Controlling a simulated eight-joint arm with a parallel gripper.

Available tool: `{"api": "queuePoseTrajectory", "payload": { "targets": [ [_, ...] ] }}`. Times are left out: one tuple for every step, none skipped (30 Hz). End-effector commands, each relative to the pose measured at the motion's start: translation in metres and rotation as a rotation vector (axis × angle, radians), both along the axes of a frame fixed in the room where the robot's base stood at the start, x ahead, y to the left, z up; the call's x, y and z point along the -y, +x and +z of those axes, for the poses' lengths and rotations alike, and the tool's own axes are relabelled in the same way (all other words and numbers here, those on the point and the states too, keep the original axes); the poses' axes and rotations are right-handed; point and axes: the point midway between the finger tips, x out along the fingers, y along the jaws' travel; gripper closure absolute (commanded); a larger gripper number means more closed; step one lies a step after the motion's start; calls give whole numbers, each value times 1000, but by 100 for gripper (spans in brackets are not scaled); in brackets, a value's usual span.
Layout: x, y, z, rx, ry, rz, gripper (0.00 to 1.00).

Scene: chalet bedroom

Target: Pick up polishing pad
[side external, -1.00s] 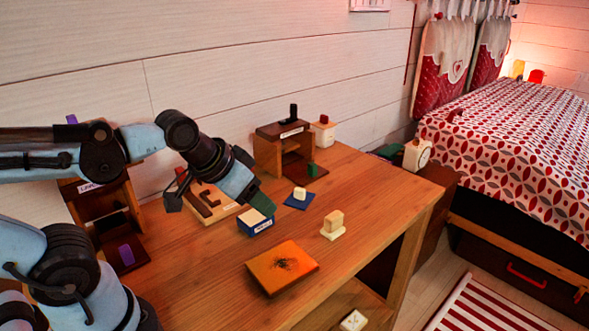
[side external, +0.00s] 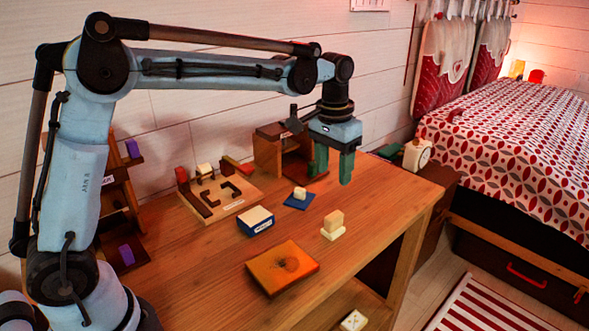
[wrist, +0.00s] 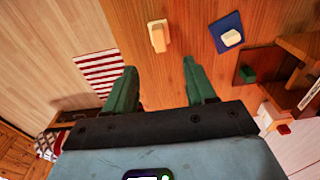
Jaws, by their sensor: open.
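I cannot tell for certain which piece is the polishing pad. A tan block on a white base (side external: 333,224) stands upright on the table; it also shows in the wrist view (wrist: 158,36). A small cream block (side external: 299,193) sits on a flat blue square (side external: 306,204), which also shows in the wrist view (wrist: 218,24). An orange board (side external: 268,283) with a dark mark lies nearer the front. My gripper (side external: 334,174) points down with its green fingers apart and empty, above the table behind the tan block. The wrist view shows the open fingers (wrist: 160,68) too.
A blue box with a cream top (side external: 256,221) and a wooden tray of dark shapes (side external: 238,208) are to the left. A dark wooden stand (side external: 268,155) is close behind my gripper. The table's right edge is near; bare wood (side external: 385,190) lies right of my gripper.

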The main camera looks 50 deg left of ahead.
Motion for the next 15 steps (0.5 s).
{"api": "queuePoseTrajectory", "payload": {
  "targets": [
    [2, 6, -4, -18, 1, 0, 45],
    [2, 8, -7, -26, 2, 0, 45],
    [3, 11, -9, -37, 2, 0, 45],
    [4, 12, -10, -44, 3, 0, 45],
    [4, 13, -11, -48, 3, 0, 45],
    [4, 14, -13, -53, 4, 0, 45],
    [4, 15, -14, -55, 4, 0, 45],
    [5, 15, -16, -57, 4, 0, 45],
    [5, 15, -20, -59, 4, 0, 45],
    [5, 15, -23, -59, 4, 0, 45],
    [5, 15, -27, -59, 4, 0, 45],
    [5, 15, -33, -59, 4, 0, 45],
    [5, 15, -38, -58, 4, 0, 45],
    [5, 15, -43, -58, 4, 0, 45],
    [5, 15, -50, -58, 4, 0, 45]
  ]
}}
